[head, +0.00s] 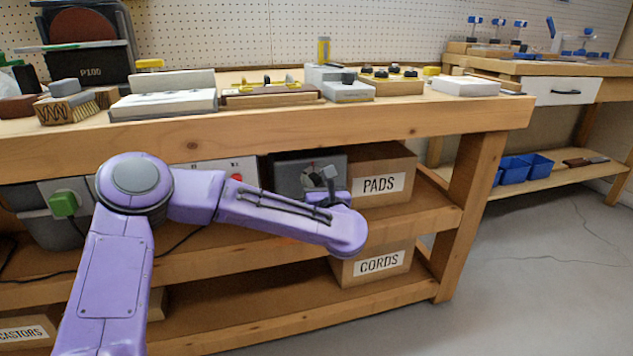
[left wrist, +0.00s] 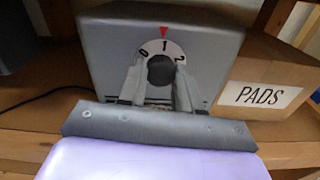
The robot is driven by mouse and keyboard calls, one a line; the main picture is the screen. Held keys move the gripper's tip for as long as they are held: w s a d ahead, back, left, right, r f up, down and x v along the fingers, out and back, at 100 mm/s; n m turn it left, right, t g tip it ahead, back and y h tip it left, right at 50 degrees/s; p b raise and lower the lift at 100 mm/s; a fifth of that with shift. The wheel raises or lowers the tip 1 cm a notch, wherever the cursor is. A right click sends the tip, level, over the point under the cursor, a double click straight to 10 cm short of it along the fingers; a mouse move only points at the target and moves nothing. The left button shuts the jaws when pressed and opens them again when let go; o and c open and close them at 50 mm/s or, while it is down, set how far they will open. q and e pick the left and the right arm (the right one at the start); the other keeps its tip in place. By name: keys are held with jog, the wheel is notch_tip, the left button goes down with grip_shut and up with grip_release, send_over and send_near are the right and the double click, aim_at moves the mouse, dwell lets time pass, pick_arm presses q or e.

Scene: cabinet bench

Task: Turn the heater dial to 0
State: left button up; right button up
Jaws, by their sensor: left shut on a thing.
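The heater is a grey box (left wrist: 100,50) on the shelf under the bench, and in the head view its grey front (head: 290,178) shows partly behind my arm. In the left wrist view its round dial (left wrist: 163,47) has a white ring marked 0, 1 and 2 and a dark knob in the middle. The 1 stands under the red pointer mark (left wrist: 163,31), with 0 to the left and 2 to the right. My left gripper (left wrist: 160,74), also in the head view (head: 327,180), is shut on the knob, one finger on each side. My right gripper is not in view.
A cardboard box labelled PADS (head: 385,160) stands close to the heater's right. A CORDS box (head: 375,264) is on the shelf below. The bench top edge (head: 270,128) overhangs the shelf. A green plug (head: 64,203) is at the left.

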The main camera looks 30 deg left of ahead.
pick_arm(q)
jog(key=m+p, duration=0.2)
jog(key=shift+r+p, duration=0.3)
jog(key=shift+p, duration=0.05)
jog(key=m+p, duration=0.3)
jog(key=m, duration=0.1)
jog(key=shift+p, duration=0.3)
jog(key=m+p, duration=0.2)
jog(key=m, duration=0.1)
jog(key=shift+f+p, duration=0.1)
jog(key=shift+p, duration=0.25)
jog(key=shift+f+m+p, duration=0.15)
jog(key=shift+m+p, duration=0.55)
jog(key=shift+m, duration=0.2)
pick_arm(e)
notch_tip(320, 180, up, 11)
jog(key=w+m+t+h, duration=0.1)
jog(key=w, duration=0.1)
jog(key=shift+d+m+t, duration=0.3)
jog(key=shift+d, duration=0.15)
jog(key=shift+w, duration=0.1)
pick_arm(q)
jog(key=o, duration=1)
jog(key=shift+o, duration=0.2)
